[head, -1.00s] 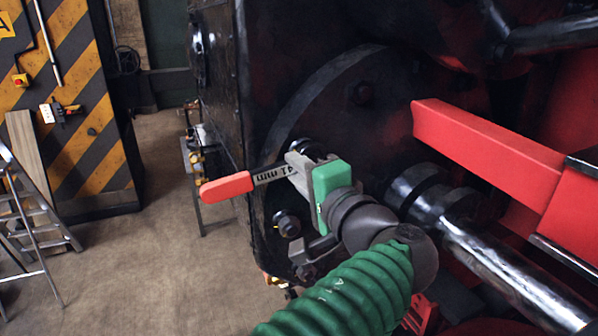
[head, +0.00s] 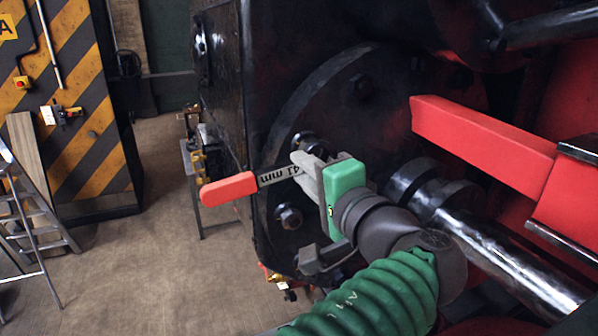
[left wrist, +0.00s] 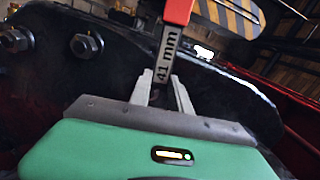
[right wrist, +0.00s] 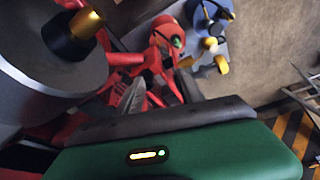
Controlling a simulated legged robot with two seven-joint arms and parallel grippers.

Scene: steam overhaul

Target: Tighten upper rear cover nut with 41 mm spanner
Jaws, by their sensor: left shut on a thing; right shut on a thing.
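The 41 mm spanner (head: 228,189) has a red grip and a grey shank, and it points left from my left gripper (head: 308,172). My left gripper is shut on the shank; the label shows in the left wrist view (left wrist: 168,58) just above the fingers. The spanner's far end is hidden by the gripper. A dark cover nut (head: 306,142) sits right above the fingers; I cannot tell whether the spanner touches it. Another nut (head: 289,216) is lower on the round cover (head: 322,98). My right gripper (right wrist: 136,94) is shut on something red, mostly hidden.
A red beam (head: 485,145) and a shiny rod (head: 510,265) lie to the right of my left gripper. A stepladder (head: 30,215) and a striped cabinet (head: 75,130) stand at the left. The floor (head: 150,240) between is open.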

